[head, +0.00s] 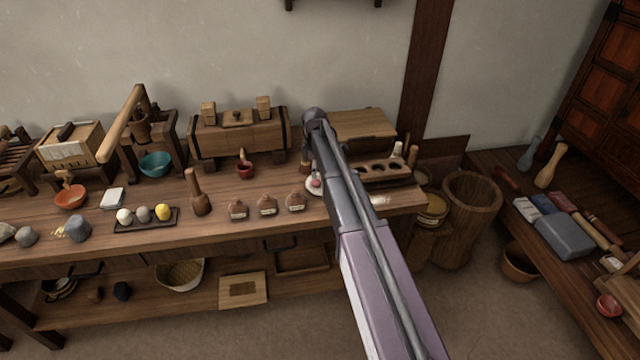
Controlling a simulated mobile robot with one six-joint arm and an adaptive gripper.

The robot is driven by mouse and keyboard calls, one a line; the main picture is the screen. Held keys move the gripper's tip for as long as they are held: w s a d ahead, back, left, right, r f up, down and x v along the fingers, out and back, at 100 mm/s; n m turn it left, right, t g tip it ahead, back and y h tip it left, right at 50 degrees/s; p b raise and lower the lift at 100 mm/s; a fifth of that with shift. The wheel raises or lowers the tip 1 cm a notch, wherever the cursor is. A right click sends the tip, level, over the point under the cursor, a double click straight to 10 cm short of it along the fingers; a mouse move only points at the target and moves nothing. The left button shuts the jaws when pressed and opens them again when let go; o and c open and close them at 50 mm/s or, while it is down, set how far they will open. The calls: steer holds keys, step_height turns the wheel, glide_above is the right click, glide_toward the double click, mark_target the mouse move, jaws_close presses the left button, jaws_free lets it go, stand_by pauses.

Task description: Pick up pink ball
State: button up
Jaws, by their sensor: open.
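The pink ball (316,181) is a small round thing on a white saucer (311,190) on the long wooden bench. My arm crosses in front and covers the right part of the saucer, so the ball is only partly clear. My gripper is not visible; the arm hides whatever lies behind it, and I cannot tell how far the gripper is from the ball.
Small labelled jars (267,205) stand left of the saucer. A wooden rack with holes (380,171) is to its right, and a long wooden box (238,136) behind left. A wooden tub (468,215) stands beyond the bench's right end.

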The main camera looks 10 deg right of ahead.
mark_target(316, 182)
steer(key=shift+f, duration=0.15)
steer(key=f+b, duration=0.3)
steer(key=shift+s+d, duration=0.1)
steer(key=shift+s, duration=0.15)
steer(key=shift+f+b, duration=1)
steer(key=shift+b, duration=0.1)
steer(key=c, duration=0.9)
